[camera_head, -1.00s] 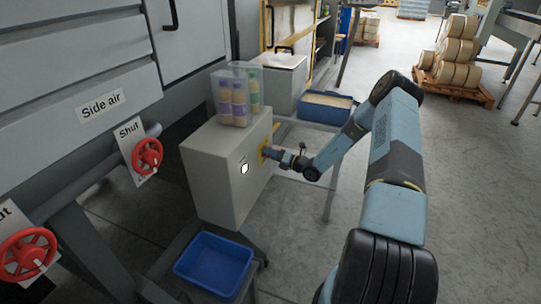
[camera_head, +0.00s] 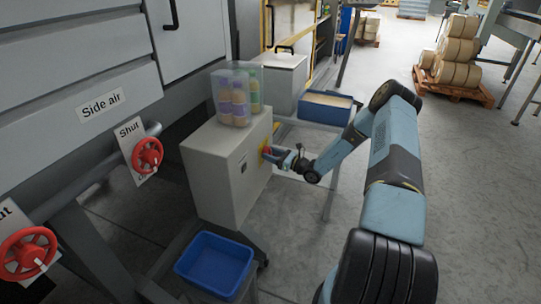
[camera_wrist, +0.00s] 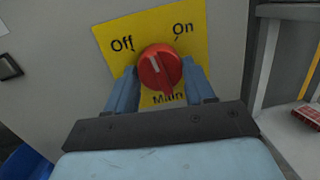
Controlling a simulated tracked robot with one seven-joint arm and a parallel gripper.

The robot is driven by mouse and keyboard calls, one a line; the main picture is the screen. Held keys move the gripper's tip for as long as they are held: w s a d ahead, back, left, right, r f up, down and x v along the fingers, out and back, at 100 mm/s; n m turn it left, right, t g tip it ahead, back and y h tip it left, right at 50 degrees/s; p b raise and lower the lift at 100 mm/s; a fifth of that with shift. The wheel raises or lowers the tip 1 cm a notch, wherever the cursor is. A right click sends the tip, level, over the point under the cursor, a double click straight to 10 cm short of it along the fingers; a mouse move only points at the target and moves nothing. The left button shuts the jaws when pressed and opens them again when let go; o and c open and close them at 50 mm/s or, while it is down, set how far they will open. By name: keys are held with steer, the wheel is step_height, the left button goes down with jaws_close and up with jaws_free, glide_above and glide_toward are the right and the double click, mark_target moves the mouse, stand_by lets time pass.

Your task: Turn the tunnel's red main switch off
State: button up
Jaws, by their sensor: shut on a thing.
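The red main switch (camera_wrist: 160,68) is a round knob on a yellow plate (camera_wrist: 150,22) marked Off at upper left, On at upper right and Main below. The white mark on the knob points up and tilts left, toward the Off side. My gripper (camera_wrist: 162,85) has a finger on each side of the knob and is shut on it. In the head view the red knob (camera_head: 266,150) shows at my fingertips, on the right side of a grey box (camera_head: 212,175).
A clear container of bottles (camera_head: 237,95) stands on top of the box. A blue bin (camera_head: 213,264) sits below it. Two red valve wheels (camera_head: 147,154) are at left. A blue tray (camera_head: 325,107) lies on a table behind my arm.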

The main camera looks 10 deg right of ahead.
steer(key=shift+w+d+f+n+g+y, duration=0.1)
steer(key=shift+n+g+y, duration=0.1)
steer(key=shift+n, duration=1.15)
steer(key=shift+w+d+n+g+y, duration=0.1)
steer(key=shift+d+n+g+y, duration=0.1)
steer(key=shift+n, duration=1.2)
steer(key=shift+d+f+n+g+y, duration=0.1)
steer(key=shift+n+g+y, duration=0.1)
steer(key=shift+n, duration=1.15)
steer(key=o, duration=1)
steer(key=shift+a+r, duration=0.1)
steer(key=shift+a, duration=0.1)
steer(key=v, duration=1.4)
steer(key=shift+w, duration=0.1)
